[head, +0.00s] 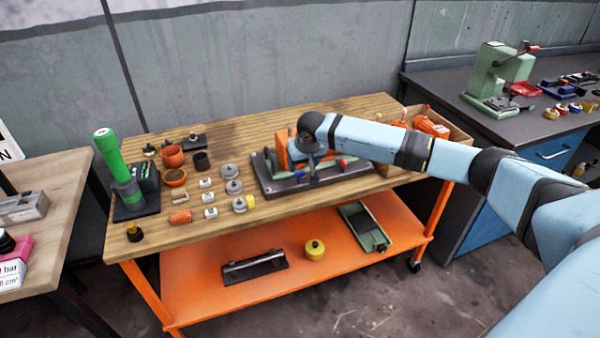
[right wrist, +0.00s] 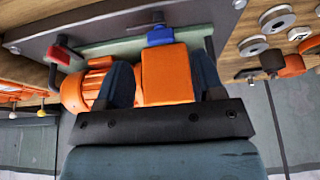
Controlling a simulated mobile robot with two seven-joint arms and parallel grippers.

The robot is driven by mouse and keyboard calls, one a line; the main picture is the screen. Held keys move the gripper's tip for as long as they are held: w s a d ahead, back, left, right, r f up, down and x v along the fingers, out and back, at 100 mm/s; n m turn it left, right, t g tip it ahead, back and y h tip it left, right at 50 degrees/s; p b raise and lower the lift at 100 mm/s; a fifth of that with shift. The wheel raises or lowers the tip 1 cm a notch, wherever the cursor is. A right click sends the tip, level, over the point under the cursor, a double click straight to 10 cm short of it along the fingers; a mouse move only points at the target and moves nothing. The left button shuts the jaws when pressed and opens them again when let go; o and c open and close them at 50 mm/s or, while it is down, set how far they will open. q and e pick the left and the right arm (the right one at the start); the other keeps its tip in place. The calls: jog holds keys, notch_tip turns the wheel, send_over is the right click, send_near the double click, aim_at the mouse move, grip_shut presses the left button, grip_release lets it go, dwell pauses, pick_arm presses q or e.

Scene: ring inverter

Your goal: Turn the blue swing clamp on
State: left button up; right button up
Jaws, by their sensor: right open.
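The blue swing clamp (right wrist: 160,35) shows in the right wrist view at the edge of the dark fixture plate (right wrist: 105,30), beyond my fingertips. In the head view my right gripper (head: 312,170) is over the fixture plate (head: 275,186). A red clamp (right wrist: 62,52) is on the plate's other side. My left gripper is not in view.
Grey discs (head: 233,186), small white parts and orange cups (head: 173,157) lie left of the fixture on the wooden bench (head: 235,140). A green tool (head: 120,170) stands at the bench's left end. A crate (head: 455,133) with orange parts is at the right.

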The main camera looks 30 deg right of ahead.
aim_at(300, 172)
jog(key=x, duration=0.5)
jog(key=c, duration=0.9)
